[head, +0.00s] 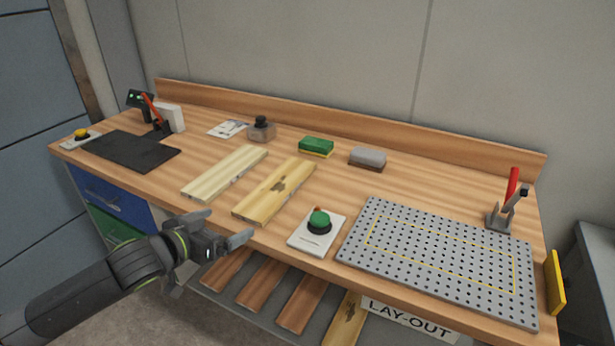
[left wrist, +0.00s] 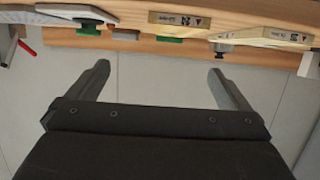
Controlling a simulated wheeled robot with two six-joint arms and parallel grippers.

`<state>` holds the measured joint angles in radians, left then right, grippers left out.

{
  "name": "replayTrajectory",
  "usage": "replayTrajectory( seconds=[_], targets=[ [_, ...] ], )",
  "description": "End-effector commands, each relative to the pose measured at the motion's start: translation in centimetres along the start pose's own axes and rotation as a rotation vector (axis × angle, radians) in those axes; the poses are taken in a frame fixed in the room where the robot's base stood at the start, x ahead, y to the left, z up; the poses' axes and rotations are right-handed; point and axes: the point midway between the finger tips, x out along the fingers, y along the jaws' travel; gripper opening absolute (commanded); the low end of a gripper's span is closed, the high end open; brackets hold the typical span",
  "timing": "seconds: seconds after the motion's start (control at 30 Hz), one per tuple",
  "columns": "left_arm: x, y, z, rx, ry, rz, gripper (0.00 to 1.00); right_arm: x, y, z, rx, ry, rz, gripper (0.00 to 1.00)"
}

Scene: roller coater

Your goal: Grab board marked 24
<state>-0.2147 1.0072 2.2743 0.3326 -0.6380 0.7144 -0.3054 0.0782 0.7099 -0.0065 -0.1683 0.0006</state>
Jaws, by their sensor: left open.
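Two boards lie side by side on the bench: a pale one (head: 225,172) and a yellower one with a dark knot (head: 275,190). In the left wrist view, which looks upside down, small dark marks show on the end faces of the knotty board (left wrist: 180,19) and the pale board (left wrist: 262,34). The marks are too small to read, so I cannot tell which says 24. My left gripper (head: 226,226) is open and empty, in front of the bench edge near the boards' near ends and apart from them. My right gripper is not in view.
A green push button on a white plate (head: 303,241) sits right of the boards, then a perforated grey plate (head: 440,262). A black mat (head: 120,151) lies left. Behind are a green block (head: 316,146) and a grey block (head: 367,157). Several boards (head: 262,283) lie below the bench.

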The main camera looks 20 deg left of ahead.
Motion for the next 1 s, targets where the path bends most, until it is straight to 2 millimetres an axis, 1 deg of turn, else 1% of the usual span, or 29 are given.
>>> replayTrajectory(
  seconds=[0.03, 0.1, 0.17, 0.23, 0.37, 0.43, 0.67, 0.9, 1.0],
  targets=[
    [-0.4, -0.7, -1.1, 0.0, -0.026, -0.02, 1.0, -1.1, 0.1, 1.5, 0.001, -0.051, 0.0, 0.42],
    [-0.5, -1.3, -1.2, -0.003, -0.052, -0.041, 1.0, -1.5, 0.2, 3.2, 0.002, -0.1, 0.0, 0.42],
    [-0.5, -1.6, -1.2, -0.006, -0.064, -0.051, 1.0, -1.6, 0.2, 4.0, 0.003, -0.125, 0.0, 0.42],
    [-0.2, -1.8, -1.1, -0.01, -0.071, -0.057, 1.0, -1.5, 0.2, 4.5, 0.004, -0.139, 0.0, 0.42],
    [1.3, -1.9, -0.8, -0.015, -0.068, -0.058, 1.0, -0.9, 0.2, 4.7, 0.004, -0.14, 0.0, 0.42],
    [2.4, -1.8, -0.7, -0.015, -0.068, -0.055, 1.0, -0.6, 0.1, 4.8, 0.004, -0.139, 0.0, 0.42],
    [6.0, -2.1, -0.6, -0.015, -0.068, -0.056, 1.0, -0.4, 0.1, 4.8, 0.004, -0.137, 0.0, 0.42],
    [10.0, -2.2, -0.3, -0.012, -0.07, -0.054, 1.0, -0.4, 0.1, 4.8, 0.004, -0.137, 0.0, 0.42],
    [11.0, -2.3, -0.2, -0.01, -0.07, -0.055, 1.0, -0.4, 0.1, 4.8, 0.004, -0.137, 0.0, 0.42]
  ],
)
